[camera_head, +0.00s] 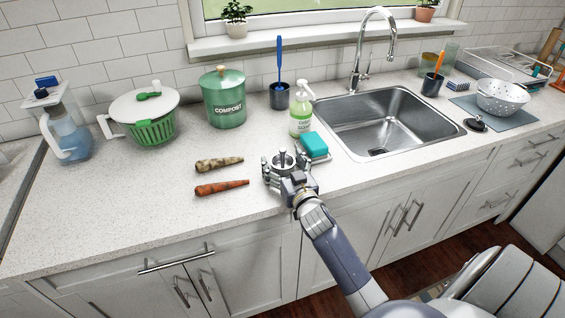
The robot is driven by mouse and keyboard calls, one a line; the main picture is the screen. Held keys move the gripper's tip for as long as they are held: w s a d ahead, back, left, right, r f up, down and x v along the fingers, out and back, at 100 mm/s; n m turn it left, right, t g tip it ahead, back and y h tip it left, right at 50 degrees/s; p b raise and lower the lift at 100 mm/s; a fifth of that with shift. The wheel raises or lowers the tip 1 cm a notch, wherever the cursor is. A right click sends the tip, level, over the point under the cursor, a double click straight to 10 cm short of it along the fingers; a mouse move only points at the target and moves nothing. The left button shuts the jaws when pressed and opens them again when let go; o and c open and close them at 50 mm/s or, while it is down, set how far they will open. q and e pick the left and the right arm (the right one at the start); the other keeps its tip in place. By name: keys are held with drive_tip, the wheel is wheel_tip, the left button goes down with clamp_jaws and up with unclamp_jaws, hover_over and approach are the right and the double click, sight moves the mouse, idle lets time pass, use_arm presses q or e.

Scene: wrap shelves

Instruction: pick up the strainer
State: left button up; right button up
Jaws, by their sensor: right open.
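The strainer (283,158), a small round metal piece with an upright knob, is on the counter in front of the sink, left of the teal sponge. My right gripper (284,170) is at it, with its open fingers on either side. The fingers and wrist hide part of the strainer, and I cannot tell whether they touch it. My left gripper is not in view.
A teal sponge (314,145) and a soap bottle (301,112) stand close behind. The steel sink (385,118) is to the right, with a white colander (501,95) beyond. The front left counter is clear.

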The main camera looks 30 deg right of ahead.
drive_tip(key=shift+w+d, duration=0.1)
drive_tip(key=shift+w, duration=0.15)
drive_tip(key=shift+c, duration=0.4)
drive_tip(key=c, duration=1.1)
drive_tip(key=shift+o, duration=0.2)
